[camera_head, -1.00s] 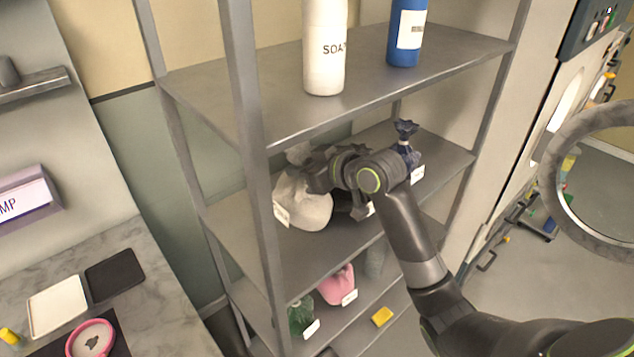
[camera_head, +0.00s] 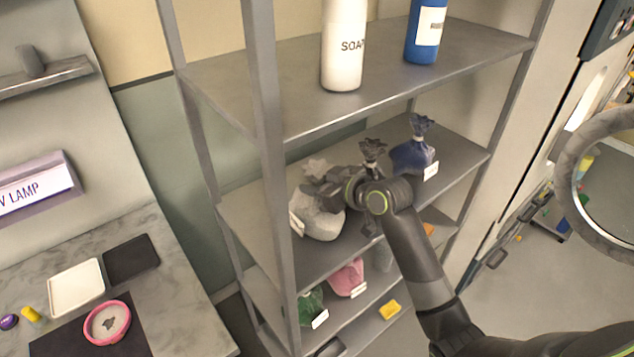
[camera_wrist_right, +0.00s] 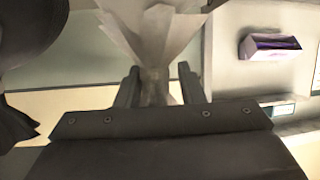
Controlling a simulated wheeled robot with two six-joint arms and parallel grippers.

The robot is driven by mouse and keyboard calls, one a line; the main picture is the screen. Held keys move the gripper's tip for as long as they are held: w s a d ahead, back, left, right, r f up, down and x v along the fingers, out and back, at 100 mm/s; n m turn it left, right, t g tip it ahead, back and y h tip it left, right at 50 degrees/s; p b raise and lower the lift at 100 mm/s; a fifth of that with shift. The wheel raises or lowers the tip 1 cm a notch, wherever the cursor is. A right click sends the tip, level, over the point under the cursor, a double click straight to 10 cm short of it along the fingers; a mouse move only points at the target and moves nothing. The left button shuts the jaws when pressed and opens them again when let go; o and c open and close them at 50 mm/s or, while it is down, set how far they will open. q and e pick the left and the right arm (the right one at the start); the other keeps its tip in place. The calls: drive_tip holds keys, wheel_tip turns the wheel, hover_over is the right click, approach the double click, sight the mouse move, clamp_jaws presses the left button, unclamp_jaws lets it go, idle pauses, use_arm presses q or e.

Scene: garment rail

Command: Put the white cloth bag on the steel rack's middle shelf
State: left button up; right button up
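The white cloth bag (camera_head: 320,221) is on the steel rack's middle shelf (camera_head: 335,255), near the left front post, upright or nearly so, with a pale tag on its left. My right gripper (camera_head: 318,184) is at the bag's gathered neck, partly hidden by its own wrist. In the right wrist view the two fingers (camera_wrist_right: 160,88) stand close on either side of the narrow neck, with the white cloth (camera_wrist_right: 158,35) flaring out beyond them. The fingers look shut on the neck. The bag seems to rest on the shelf; its underside is not clear. My left gripper is out of view.
A blue bag (camera_head: 411,156) and a dark bag top (camera_head: 373,150) stand further right on the middle shelf. The upper shelf holds a white soap bottle (camera_head: 343,48) and a blue bottle (camera_head: 425,30). Pink (camera_head: 347,277) and green (camera_head: 311,305) bags sit lower down.

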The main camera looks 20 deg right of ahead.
drive_tip(key=shift+o, duration=0.9)
drive_tip(key=shift+r, duration=0.1)
drive_tip(key=shift+r, duration=0.25)
drive_tip(key=shift+s+d, duration=0.2)
drive_tip(key=shift+s, duration=0.1)
drive_tip(key=b+v, duration=0.2)
drive_tip(key=v, duration=0.9)
drive_tip(key=shift+s, duration=0.2)
drive_tip(key=shift+f, duration=0.1)
